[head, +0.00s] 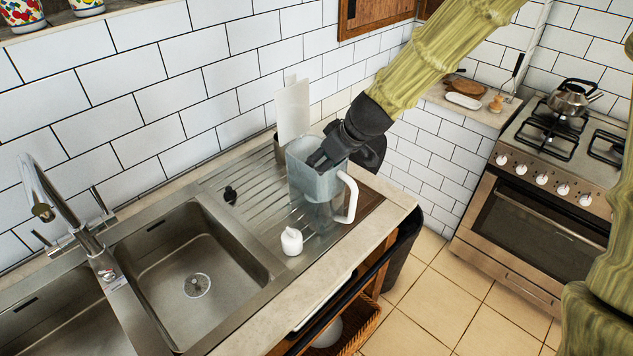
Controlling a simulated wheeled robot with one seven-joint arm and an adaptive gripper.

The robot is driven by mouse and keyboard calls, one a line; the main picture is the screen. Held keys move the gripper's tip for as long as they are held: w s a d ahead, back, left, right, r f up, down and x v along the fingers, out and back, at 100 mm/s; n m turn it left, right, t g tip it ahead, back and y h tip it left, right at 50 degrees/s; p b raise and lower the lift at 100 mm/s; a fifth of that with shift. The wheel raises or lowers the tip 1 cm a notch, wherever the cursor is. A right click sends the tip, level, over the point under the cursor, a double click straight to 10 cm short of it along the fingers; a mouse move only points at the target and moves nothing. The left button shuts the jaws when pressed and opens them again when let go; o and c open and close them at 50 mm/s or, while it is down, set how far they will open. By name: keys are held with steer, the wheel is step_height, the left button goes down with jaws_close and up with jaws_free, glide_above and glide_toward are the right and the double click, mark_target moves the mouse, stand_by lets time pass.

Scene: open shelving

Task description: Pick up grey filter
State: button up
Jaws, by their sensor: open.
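A translucent grey-blue filter jug (306,182) with a white handle (349,199) stands on the ribbed steel drainboard, right of the sink. My gripper (317,161) reaches down from the upper right, and its dark fingers are at the jug's open top. The fingers overlap the upper rim and opening in this view. I cannot tell whether they touch it. The gripper is open. The dark gripper body hides part of the jug's back right rim.
A small white container (291,241) stands in front of the jug, and a small black object (230,195) lies left of it. A white board (293,112) stands upright behind. The sink basin (190,270) and tap (65,205) are left; a stove (545,190) is right.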

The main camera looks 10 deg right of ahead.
steer(key=shift+p+x, duration=0.7)
steer(key=shift+x, duration=1.75)
steer(key=c, duration=0.6)
steer(key=shift+c, duration=0.2)
